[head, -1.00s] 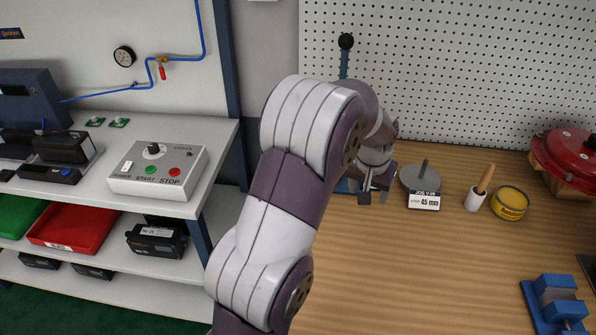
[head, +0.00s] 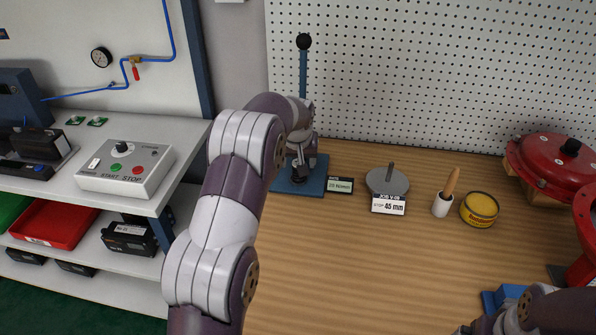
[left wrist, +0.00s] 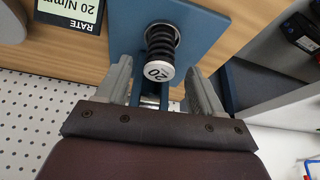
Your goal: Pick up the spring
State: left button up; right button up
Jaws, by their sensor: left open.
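The spring (left wrist: 161,45) is a black coil with a white end cap marked 20. It shows in the left wrist view, standing against a blue base plate (left wrist: 205,22). In the head view the blue base plate (head: 314,184) lies on the wooden bench below a blue post, and the spring is mostly hidden by my arm and gripper. My left gripper (left wrist: 163,88) is open, its two grey fingers on either side of the spring's capped end, with gaps on both sides. In the head view my left gripper (head: 300,158) is over the plate. My right gripper is out of view.
A tall blue post (head: 303,75) with a black knob rises behind the plate. A rate card (head: 340,185), a round weight (head: 387,181), a stop card (head: 388,205), a wooden-handled brush (head: 446,195) and a yellow tin (head: 479,209) stand to the right. The middle bench is clear.

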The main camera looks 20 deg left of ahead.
pick_arm(q)
jog(key=x, duration=0.2)
jog(key=shift+w+f, duration=0.2)
jog(key=shift+f, duration=0.2)
jog(key=shift+s+r, duration=0.1)
jog(key=shift+c, duration=0.9)
grip_shut()
